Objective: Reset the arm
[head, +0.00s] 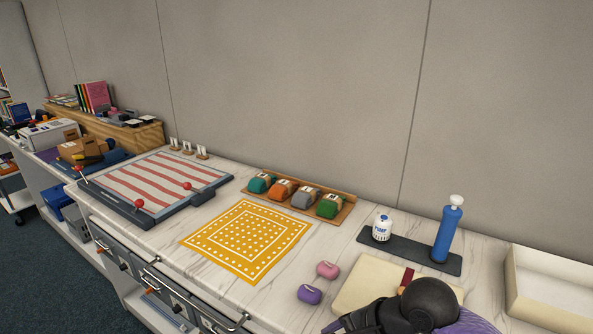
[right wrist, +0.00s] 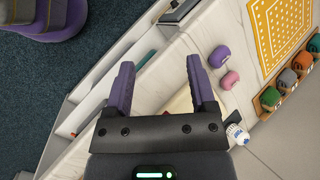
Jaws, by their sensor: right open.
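My right gripper (right wrist: 158,82) is open in the right wrist view, its two purple fingers apart with nothing visible between them but the marble counter. In the head view my dark right arm and wrist cover the bottom right, over part of a cream board (head: 372,291); the fingertips are not clear there. A purple soap-like piece (head: 310,294) and a pink one (head: 327,269) lie on the counter to the left of the arm. Both also show beyond the fingers in the right wrist view, apart from them. My left gripper is not in view.
A yellow patterned cloth (head: 247,240) lies mid-counter. Behind it a wooden tray (head: 347,212) holds several coloured rolls. A dark mat (head: 397,252) bears a white jar (head: 382,228) and a blue pump bottle (head: 447,235). A cream bin (head: 545,293) stands right; a striped board (head: 150,187) lies left.

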